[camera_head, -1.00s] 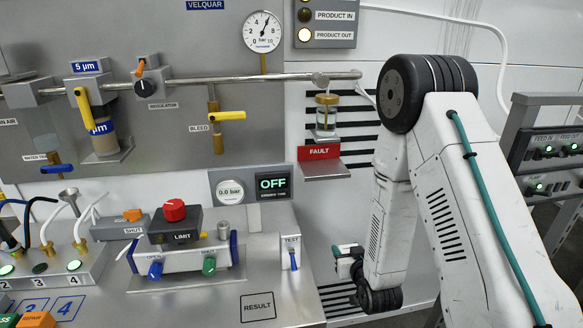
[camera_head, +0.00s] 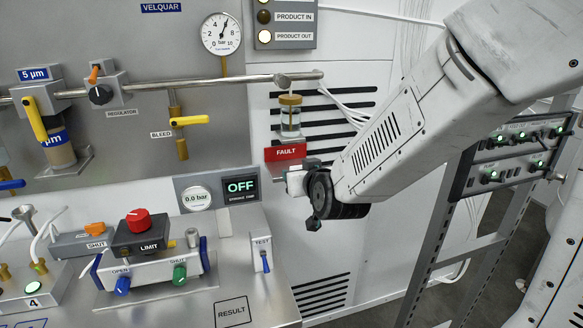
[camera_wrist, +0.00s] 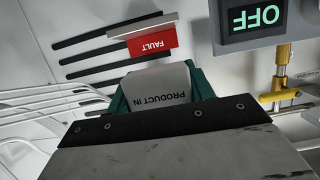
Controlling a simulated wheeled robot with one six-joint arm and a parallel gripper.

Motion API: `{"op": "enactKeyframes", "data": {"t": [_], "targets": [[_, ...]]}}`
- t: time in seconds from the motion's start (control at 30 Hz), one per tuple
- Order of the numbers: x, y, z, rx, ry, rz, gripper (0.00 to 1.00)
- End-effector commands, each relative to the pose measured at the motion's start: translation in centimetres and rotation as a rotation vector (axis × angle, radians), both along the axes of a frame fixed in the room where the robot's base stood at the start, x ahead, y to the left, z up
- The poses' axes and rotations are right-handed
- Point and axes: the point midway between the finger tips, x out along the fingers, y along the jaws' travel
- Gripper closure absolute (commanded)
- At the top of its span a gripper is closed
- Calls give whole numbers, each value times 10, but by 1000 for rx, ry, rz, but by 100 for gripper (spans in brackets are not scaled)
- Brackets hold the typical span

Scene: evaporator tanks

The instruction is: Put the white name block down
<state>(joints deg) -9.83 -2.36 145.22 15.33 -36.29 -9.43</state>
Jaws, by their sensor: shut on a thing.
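The white name block (camera_wrist: 158,86) is between the teal fingers of my gripper (camera_head: 292,180). It reads PRODUCT IN, upside down in the wrist view. My gripper is shut on it, with its far end showing beyond the dark palm. In the head view the gripper is just below the red FAULT label (camera_head: 285,152), in front of the panel; the block is hard to make out there. In the wrist view the FAULT label (camera_wrist: 152,47) and its pale ledge (camera_wrist: 143,26) lie beyond the block. I cannot tell whether the block touches anything.
A glass jar (camera_head: 290,122) hangs above the FAULT label. White hoses (camera_wrist: 40,105) run at the wrist view's left. The OFF display (camera_head: 241,187) and TEST switch (camera_head: 263,255) are left of my gripper. A metal bench (camera_head: 190,305) lies below; a grey rack (camera_head: 455,240) stands right.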

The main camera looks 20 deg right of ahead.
Motion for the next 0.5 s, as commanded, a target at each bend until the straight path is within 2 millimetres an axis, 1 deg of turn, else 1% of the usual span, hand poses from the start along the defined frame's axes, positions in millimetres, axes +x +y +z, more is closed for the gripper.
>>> {"op": "enactKeyframes", "data": {"t": [0.17, 0.4, 0.5], "targets": [[41, -7, -5, -2, 3, -2, 79], [104, -18, -11, 0, 2, -3, 79], [124, -21, -13, -1, 2, -1, 79]]}}
